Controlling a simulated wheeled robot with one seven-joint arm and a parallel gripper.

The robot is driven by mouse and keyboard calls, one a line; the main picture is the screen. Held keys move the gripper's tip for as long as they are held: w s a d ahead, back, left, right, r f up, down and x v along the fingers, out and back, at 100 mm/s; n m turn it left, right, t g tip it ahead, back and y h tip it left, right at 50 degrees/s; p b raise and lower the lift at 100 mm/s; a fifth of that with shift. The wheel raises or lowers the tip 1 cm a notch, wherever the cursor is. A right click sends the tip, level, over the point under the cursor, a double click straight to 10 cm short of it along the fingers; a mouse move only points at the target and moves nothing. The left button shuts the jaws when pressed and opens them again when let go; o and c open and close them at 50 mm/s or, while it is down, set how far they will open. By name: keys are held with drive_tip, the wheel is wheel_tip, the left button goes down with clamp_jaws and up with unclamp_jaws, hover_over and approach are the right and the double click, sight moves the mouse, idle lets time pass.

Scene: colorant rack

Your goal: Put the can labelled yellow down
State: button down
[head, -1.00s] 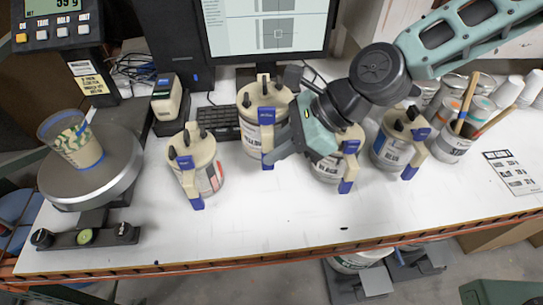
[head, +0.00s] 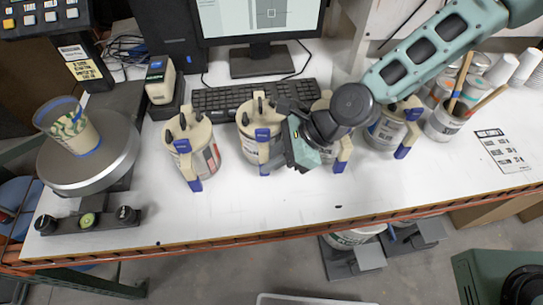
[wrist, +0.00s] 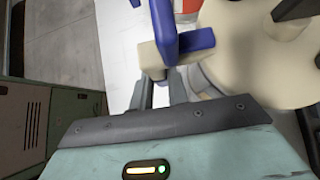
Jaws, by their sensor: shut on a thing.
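The held can (head: 252,152), a cream-lidded tin with a cream and blue handle, is second from the left in the row; its label is too small to read. My gripper (head: 276,150) is at its right front side, shut on the handle. The wrist view shows the fingers (wrist: 162,88) at the blue and cream handle (wrist: 180,42), with the cream lid (wrist: 250,55) to the right. The can looks upright at bench level; I cannot tell whether its base touches. My gripper hides part of it.
A similar can (head: 205,158) stands to the left, another (head: 327,152) close on the right, partly behind my gripper, and a fourth (head: 385,130) beyond. The keyboard (head: 225,98) lies behind. A scale with a cup (head: 75,130) is at left. The bench front (head: 270,205) is clear.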

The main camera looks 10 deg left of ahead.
drive_tip(key=c, duration=1.4)
unclamp_jaws()
drive_tip(key=shift+f, duration=0.1)
drive_tip(key=shift+o, duration=0.2)
